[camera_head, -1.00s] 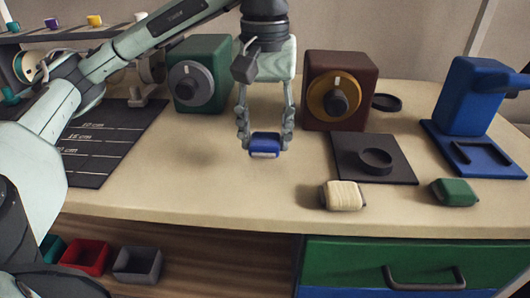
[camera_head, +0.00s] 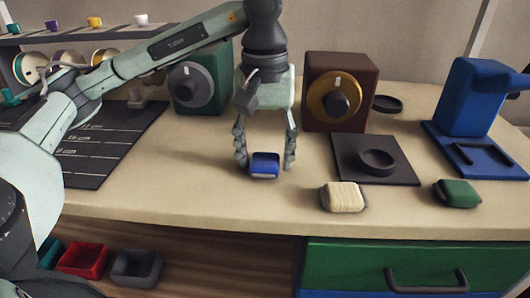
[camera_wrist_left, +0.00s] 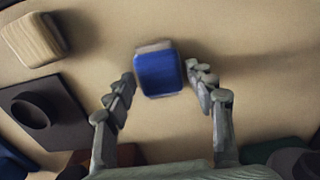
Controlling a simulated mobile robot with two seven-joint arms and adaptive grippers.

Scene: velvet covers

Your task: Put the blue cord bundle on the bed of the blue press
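The blue cord bundle (camera_head: 265,165) rests on the front middle of the bench top. It also shows in the left wrist view (camera_wrist_left: 159,72). My left gripper (camera_head: 265,168) is open over it, one finger on each side. In the left wrist view (camera_wrist_left: 165,85) there are gaps between the fingers and the bundle. The blue press (camera_head: 468,98) stands at the right, well away from the bundle. Its flat blue bed (camera_head: 500,168) carries a dark bracket outline and no bundle. My right gripper is not in view.
A cream bundle (camera_head: 343,196) and a green bundle (camera_head: 457,193) lie near the front edge. A dark plate with a round ring (camera_head: 400,172) lies between gripper and press. Brown (camera_head: 318,75) and green (camera_head: 215,85) dial boxes stand behind.

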